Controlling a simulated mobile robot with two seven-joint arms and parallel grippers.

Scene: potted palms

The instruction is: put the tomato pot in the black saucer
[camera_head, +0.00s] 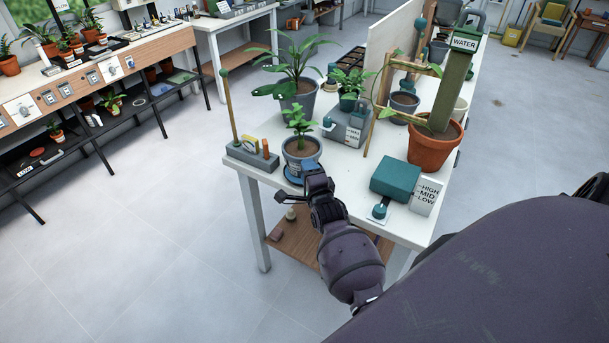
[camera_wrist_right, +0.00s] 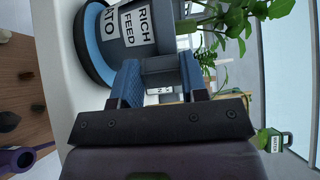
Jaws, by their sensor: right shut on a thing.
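The tomato pot is a grey pot (camera_head: 302,162) with a small leafy plant, upright near the front left of the white table. In the right wrist view the pot (camera_wrist_right: 170,15) shows a label reading "ATO" and "RICH FEED". A blue and dark saucer (camera_wrist_right: 88,45) is around its base; it also shows in the head view (camera_head: 287,172). My right gripper (camera_head: 312,178) is at the pot's near side. In the right wrist view its blue-padded fingers (camera_wrist_right: 160,75) are shut on a grey part of the pot. I cannot make out a separate black saucer. My left gripper is not in view.
A grey tray (camera_head: 252,158) with upright sticks stands left of the pot. A grey labelled box (camera_head: 347,132) and a large plant (camera_head: 300,82) stand behind. A terracotta pot (camera_head: 434,150), a teal box (camera_head: 396,177) and a "HIGH MID LOW" sign (camera_head: 427,194) are to the right.

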